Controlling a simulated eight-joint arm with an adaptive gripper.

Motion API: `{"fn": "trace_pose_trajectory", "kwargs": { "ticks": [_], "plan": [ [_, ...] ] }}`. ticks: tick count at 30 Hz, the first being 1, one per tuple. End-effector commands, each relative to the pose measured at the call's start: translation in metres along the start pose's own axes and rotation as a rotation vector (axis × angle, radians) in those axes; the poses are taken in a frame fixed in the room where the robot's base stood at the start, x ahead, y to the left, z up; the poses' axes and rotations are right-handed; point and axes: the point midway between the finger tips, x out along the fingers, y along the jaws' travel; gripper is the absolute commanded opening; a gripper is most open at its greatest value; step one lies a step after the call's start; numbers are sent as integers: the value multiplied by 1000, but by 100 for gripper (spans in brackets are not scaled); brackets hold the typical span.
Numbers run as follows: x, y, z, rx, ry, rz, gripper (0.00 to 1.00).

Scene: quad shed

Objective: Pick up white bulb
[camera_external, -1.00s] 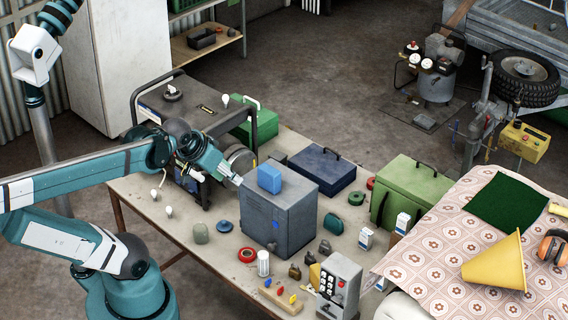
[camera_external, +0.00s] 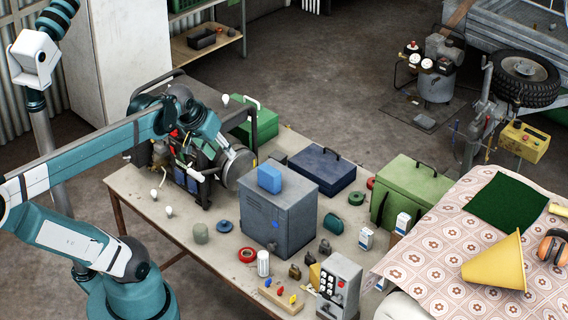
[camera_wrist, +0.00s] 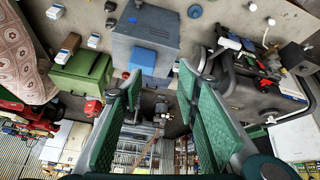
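Several white bulbs show. In the external view, one bulb (camera_external: 225,98) is at the black-framed generator's upper edge. Another bulb (camera_external: 153,193) and a third bulb (camera_external: 168,210) sit on the table's left part, apart from each other. In the external view my gripper (camera_external: 220,143) is over the generator, apart from the table bulbs.
The generator (camera_external: 238,165) stands under my wrist. A grey metal box (camera_external: 290,220) with a blue block (camera_external: 270,178) on it is to its right. A dark blue case (camera_external: 322,168) and a green case (camera_external: 412,190) stand farther right. Small items crowd the table's front.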

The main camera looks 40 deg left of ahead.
Motion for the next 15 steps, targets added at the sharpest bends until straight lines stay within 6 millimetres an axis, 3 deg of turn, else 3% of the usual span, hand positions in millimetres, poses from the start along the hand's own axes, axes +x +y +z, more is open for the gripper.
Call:
{"fn": "trace_pose_trajectory", "kwargs": {
  "ticks": [15],
  "plan": [
    [15,-107,-52,-524,-162,-155,32]
  ]
}}
